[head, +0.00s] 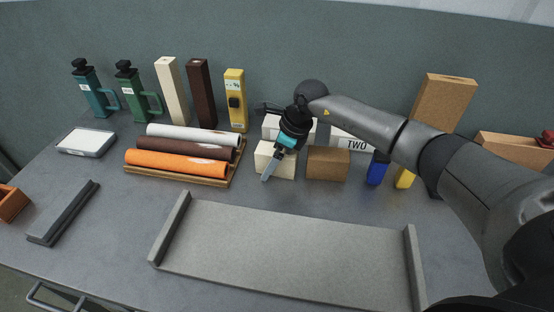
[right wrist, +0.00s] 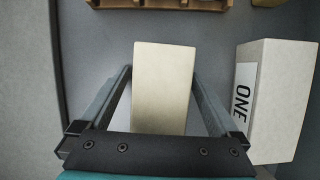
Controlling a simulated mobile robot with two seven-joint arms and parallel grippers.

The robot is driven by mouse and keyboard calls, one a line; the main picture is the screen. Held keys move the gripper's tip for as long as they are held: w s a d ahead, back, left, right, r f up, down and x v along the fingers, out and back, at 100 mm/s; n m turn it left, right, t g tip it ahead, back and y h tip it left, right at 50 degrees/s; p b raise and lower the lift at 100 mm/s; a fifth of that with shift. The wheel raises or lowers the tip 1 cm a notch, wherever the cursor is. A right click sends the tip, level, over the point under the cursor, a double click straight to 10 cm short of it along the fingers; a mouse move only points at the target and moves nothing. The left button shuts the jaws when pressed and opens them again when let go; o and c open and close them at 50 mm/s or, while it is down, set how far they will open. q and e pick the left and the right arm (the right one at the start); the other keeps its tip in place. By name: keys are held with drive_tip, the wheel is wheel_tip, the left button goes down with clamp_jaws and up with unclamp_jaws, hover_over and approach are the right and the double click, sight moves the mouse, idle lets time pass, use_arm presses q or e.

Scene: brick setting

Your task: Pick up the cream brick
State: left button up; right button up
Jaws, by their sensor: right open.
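The cream brick (head: 286,164) stands on the grey table near the middle, left of a brown brick (head: 328,163). My right gripper (head: 270,166) reaches down over it from above and hides part of it. In the right wrist view, the cream brick (right wrist: 163,90) lies between the two fingers of the open right gripper (right wrist: 161,76). Narrow gaps show beside it, and I cannot tell whether either finger touches it. My left gripper is not in view.
A white block marked ONE (right wrist: 275,100) stands close beside the right finger. A block marked TWO (head: 352,143) is behind the brown brick. A rack with rolls (head: 233,172) stands left. A low grey tray (head: 285,245) lies in front.

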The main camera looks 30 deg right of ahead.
clamp_jaws()
idle(0.7)
